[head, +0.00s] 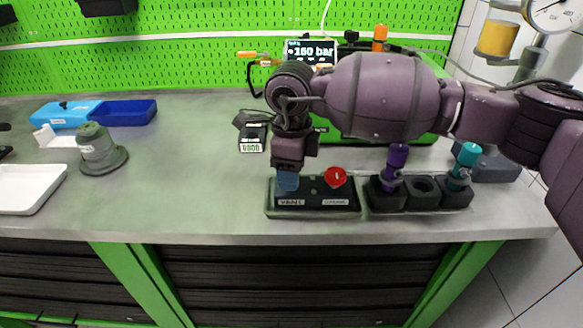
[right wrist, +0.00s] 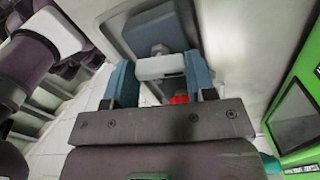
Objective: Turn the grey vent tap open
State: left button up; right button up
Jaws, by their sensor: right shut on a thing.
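The tap block (head: 312,211) is a dark base near the bench's front edge, with a label reading VENT at its left and a red tap (head: 335,177) at its right. My right gripper (head: 288,181) points down over the VENT end, its blue fingers hiding the tap there in the head view. In the right wrist view the right gripper (right wrist: 160,82) is shut on the light grey vent tap (right wrist: 160,66), its handle lying across between the two fingers. Part of the red tap (right wrist: 179,99) shows just behind the gripper's edge. My left gripper is not seen.
A dark holder (head: 420,205) with purple and teal fittings stands close to the right of the tap block. A green bench unit with a display (head: 311,52) reading 160 bar stands behind. A grey-green flanged part (head: 99,150) and a white tray (head: 30,187) lie left; the bench between is clear.

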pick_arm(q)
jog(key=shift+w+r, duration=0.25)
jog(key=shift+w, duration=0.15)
pick_arm(e)
jog(key=shift+n, duration=1.1)
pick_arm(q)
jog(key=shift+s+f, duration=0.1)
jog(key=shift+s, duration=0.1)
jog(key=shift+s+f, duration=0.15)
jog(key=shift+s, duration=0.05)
pick_arm(e)
jog(key=o, duration=0.9)
jog(key=shift+o, duration=0.2)
jog(key=shift+r, duration=0.6)
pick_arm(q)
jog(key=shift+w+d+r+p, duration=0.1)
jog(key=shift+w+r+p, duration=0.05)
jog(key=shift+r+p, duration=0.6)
pick_arm(e)
notch_tip(320, 180, up, 10)
jog(key=shift+f, duration=0.15)
